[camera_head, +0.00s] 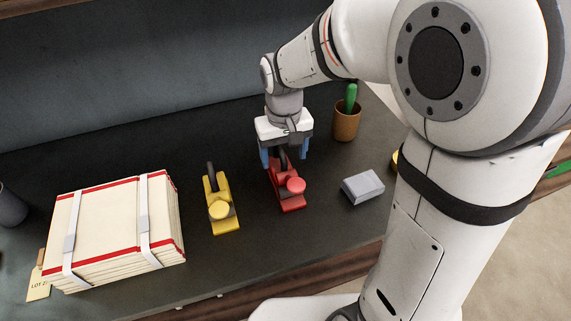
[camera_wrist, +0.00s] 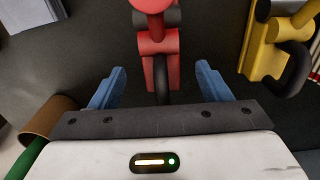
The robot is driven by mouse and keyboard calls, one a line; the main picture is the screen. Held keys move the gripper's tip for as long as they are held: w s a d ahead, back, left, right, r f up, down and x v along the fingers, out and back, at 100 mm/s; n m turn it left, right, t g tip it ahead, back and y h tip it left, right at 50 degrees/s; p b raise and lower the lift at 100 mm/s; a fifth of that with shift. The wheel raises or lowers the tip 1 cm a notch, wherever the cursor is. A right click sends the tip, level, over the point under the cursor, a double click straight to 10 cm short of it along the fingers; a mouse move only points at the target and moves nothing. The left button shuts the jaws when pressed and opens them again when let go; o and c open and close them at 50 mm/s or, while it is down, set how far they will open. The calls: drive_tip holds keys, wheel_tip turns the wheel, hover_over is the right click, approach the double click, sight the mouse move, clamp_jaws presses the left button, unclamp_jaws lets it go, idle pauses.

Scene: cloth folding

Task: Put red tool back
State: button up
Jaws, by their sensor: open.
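The red tool (camera_head: 291,190) stands on the dark table, with a round red knob at its front and a dark curved handle at its back. It also shows in the wrist view (camera_wrist: 158,44), top centre. My gripper (camera_head: 285,157) is directly over its back end, pointing down. The blue fingers are open, one on each side of the dark handle, as the wrist view shows (camera_wrist: 160,88). I see gaps between the fingers and the handle. The handle is partly hidden by my gripper in the head view.
A yellow tool (camera_head: 221,205) stands to the left of the red one. A strapped stack of cloths (camera_head: 110,225) lies further left. A grey block (camera_head: 363,186) is at the right, and a brown cup (camera_head: 346,124) with a green item stands behind it. A dark wall rises at the back.

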sight(285, 161)
wheel_tip(285, 161, up, 6)
drive_tip(key=shift+f, duration=0.15)
drive_tip(key=s+d+m+t, duration=0.2)
drive_tip(key=s+d+m, duration=0.1)
drive_tip(key=s+d, duration=0.9)
drive_tip(key=shift+s+d+f, duration=0.35)
drive_tip(key=shift+d, duration=0.05)
wheel_tip(285, 161, up, 6)
drive_tip(key=p, duration=0.6)
drive_tip(key=shift+s+r+t, duration=0.15)
drive_tip(key=shift+t, duration=0.15)
